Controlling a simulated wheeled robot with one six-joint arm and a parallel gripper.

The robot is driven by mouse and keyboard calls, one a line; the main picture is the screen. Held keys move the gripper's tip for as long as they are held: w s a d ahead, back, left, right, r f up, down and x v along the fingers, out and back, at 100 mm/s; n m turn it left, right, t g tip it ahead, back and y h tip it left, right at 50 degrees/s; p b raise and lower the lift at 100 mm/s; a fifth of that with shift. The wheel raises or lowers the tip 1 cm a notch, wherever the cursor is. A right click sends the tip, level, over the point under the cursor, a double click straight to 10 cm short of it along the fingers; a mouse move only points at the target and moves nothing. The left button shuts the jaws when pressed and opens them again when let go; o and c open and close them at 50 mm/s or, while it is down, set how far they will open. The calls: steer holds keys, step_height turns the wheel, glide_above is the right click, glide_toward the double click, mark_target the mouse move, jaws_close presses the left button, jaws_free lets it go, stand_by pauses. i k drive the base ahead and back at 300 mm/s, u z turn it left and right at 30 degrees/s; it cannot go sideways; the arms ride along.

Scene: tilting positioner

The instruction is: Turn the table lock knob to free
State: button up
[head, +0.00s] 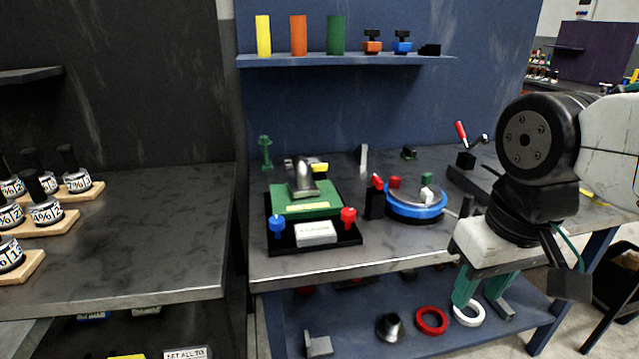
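A positioner with a green base (305,203) and a grey metal body (303,172) stands on a black plate (290,247) on the bench. A blue knob (277,226) is at its front left and a red knob (348,216) at its front right. To its right is a round table with a blue rim (416,213), with small red and green parts on it. I cannot tell which knob is the table lock, and no lock marking is readable. My gripper (481,295) points down in front of the bench edge, right of both fixtures. Its teal fingers are apart and empty.
A white card (316,233) lies before the green base. A red-handled lever (461,132) stands behind my arm. The wall shelf (345,60) holds coloured cylinders. Rings and a funnel-like part (390,327) lie on the lower shelf. The front strip of bench is mostly clear.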

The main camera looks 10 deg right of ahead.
mark_target(318, 169)
steer(key=u, duration=0.05)
steer(key=i, duration=1.15)
steer(key=z, duration=0.05)
